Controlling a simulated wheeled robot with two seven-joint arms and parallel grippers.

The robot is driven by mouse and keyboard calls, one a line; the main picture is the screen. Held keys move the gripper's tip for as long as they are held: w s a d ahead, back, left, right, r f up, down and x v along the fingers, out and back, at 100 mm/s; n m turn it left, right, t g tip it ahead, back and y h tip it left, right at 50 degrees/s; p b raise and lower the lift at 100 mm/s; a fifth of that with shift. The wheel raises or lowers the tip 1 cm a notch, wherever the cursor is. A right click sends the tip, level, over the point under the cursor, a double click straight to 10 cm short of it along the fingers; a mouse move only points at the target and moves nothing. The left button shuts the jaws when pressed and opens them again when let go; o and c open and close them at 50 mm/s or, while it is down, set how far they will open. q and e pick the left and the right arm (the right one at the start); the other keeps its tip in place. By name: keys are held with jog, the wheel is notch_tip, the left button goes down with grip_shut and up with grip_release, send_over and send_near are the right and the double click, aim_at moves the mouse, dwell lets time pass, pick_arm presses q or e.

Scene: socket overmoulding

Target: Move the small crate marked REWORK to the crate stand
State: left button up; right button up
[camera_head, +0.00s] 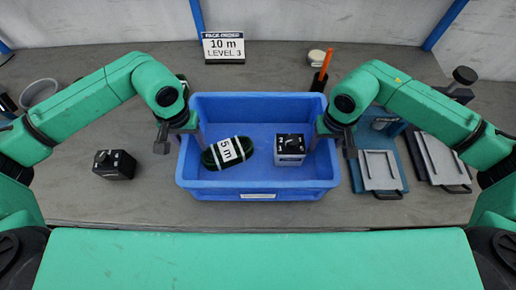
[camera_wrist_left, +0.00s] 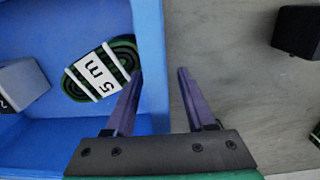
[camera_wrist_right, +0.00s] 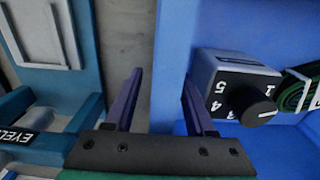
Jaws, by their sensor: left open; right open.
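A blue crate (camera_head: 258,188) stands on the table in the head view. The label on its front wall is too small to read, so I cannot tell if it says REWORK. It holds a dark green coil (camera_head: 228,153) banded "5 m" and a grey box with a black dial face (camera_head: 290,149). My left gripper (camera_head: 181,138) is open at the crate's left wall, which shows between its fingers in the left wrist view (camera_wrist_left: 158,85). My right gripper (camera_head: 330,138) is open at the right wall, which shows between its fingers in the right wrist view (camera_wrist_right: 168,85). I cannot make out a crate stand.
A dark box with a dial (camera_head: 115,164) sits on the table to the left. Trays with grey plates (camera_head: 381,170) lie to the right. A sign (camera_head: 223,46) reading "10 m LEVEL 3" stands behind. A dark holder with an orange stick (camera_head: 321,80) stands behind the crate.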

pick_arm(q)
grip_shut()
pick_arm(e)
grip_shut()
pick_arm(q)
jog(key=shift+w, duration=0.1)
pick_arm(e)
jog(key=shift+r, duration=0.1)
dwell(0.8)
